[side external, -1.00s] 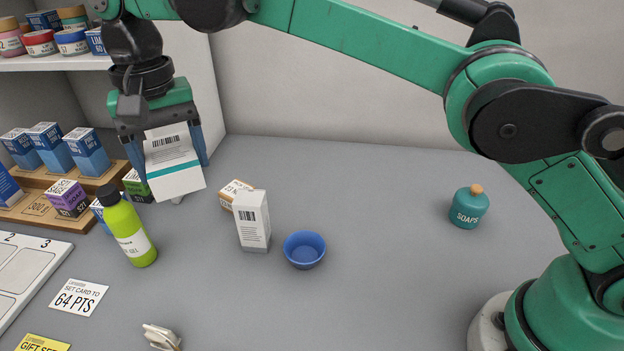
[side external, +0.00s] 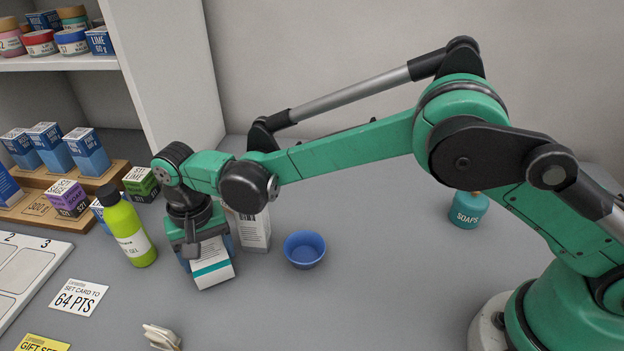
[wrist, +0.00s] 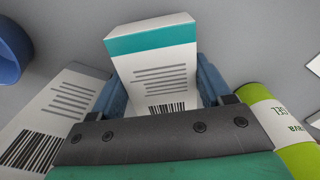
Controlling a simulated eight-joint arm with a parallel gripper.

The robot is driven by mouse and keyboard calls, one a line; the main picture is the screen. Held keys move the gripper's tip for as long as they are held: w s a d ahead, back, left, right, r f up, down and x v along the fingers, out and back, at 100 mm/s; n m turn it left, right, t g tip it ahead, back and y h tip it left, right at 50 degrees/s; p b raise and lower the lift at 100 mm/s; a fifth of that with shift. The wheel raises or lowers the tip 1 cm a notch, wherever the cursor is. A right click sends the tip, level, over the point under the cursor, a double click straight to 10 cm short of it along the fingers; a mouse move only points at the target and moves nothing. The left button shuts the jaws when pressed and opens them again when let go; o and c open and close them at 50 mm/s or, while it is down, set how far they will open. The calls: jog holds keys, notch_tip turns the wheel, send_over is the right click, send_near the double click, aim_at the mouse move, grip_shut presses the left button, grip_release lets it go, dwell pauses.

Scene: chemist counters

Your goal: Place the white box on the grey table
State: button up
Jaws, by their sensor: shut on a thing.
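A white box with a teal stripe and a barcode (side external: 212,267) is held in my gripper (side external: 206,252), low over the grey table (side external: 370,290). The box looks slightly tilted in the side view, and I cannot tell whether its bottom touches the table. In the wrist view the box (wrist: 155,65) sits between the two blue fingers of my gripper (wrist: 158,90), which press its sides. A second white box with a barcode (side external: 255,231) stands just behind and to the right, partly hidden by my arm. It also shows at the left in the wrist view (wrist: 60,110).
A green bottle (side external: 127,228) stands close on the left. A blue bowl (side external: 304,250) is to the right of the boxes. A teal soap jar (side external: 468,210) stands by my base. A points card (side external: 79,297) lies front left.

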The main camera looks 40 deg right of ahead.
jog(key=shift+f, duration=0.2)
jog(key=shift+f, duration=0.1)
jog(key=o, duration=1.3)
jog(key=shift+o, duration=0.2)
